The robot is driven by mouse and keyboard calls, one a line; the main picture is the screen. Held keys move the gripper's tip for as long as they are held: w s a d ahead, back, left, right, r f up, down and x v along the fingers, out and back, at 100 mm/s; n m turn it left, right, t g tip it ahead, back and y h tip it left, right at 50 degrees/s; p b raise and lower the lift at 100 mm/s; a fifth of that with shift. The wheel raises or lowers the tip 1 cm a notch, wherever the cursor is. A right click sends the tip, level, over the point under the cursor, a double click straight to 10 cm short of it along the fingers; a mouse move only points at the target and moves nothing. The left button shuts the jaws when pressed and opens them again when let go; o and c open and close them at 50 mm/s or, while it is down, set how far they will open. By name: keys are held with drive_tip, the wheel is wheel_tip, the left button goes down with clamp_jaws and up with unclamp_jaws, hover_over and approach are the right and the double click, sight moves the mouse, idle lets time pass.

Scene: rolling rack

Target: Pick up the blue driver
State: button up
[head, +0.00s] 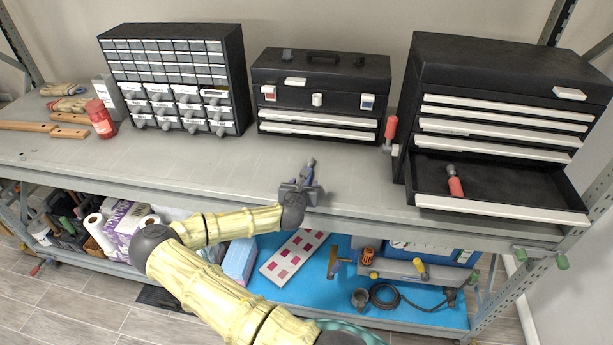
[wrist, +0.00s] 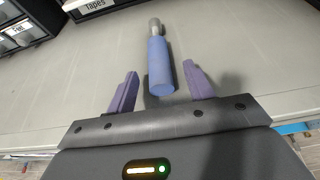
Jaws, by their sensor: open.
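The blue driver (wrist: 160,68) lies on the grey bench top, its blue handle end toward my gripper and its grey metal tip pointing away in the wrist view. My gripper (wrist: 158,88) is open, with one purple finger on each side of the line of the handle. The handle's near end lies between the fingertips or just beyond them; I cannot tell whether they touch it. In the head view my gripper (head: 301,187) is over the front part of the bench, and the driver (head: 309,168) shows just beyond it, partly hidden.
The bench top (head: 240,165) is clear around the driver. A black toolbox (head: 320,72) stands behind it. A large tool chest (head: 500,70) stands at right with an open drawer (head: 500,207) holding a red-handled driver (head: 455,186). Another red-handled tool (head: 391,130) stands between them.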

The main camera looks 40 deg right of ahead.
drive_tip(key=shift+w+d+p, duration=0.25)
drive_tip(key=shift+p, duration=0.1)
drive_tip(key=x, duration=0.1)
drive_tip(key=p+x, duration=0.2)
drive_tip(key=x, duration=0.1)
drive_tip(key=shift+w+r, duration=0.15)
drive_tip(key=shift+r, duration=0.1)
drive_tip(key=shift+w+d+f, duration=0.1)
drive_tip(key=shift+d+f, duration=0.1)
clamp_jaws()
